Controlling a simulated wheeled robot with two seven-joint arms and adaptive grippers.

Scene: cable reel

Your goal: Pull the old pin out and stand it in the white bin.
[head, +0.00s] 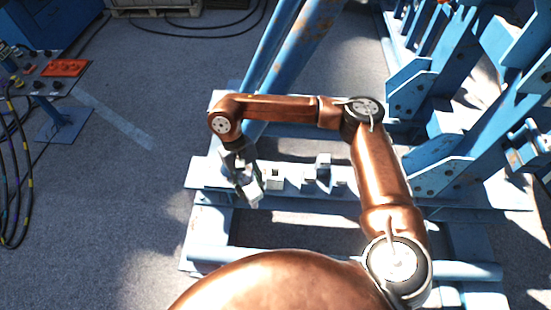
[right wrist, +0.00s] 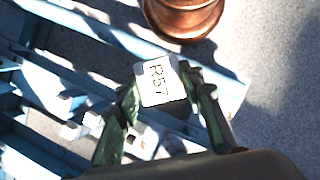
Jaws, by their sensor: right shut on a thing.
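My right gripper (head: 247,186) is over the front left of the blue frame. In the right wrist view its two dark green fingers (right wrist: 166,98) are shut on a pale piece with a white end face marked R57 (right wrist: 160,83). I take this piece to be the old pin; its shaft is hidden behind the face. In the head view the held piece (head: 255,194) shows as a small light block at the fingertips. A small white block with a dark opening (head: 275,176) stands just right of the gripper; I cannot tell whether it is the white bin. My left gripper is out of view.
The blue steel frame (head: 208,222) has a pale crossbeam carrying another small upright block (head: 323,168). Slanted blue beams (head: 290,60) rise behind my right arm. Cables (head: 14,190) and an orange panel (head: 64,68) are at far left. Grey floor left of the frame is clear.

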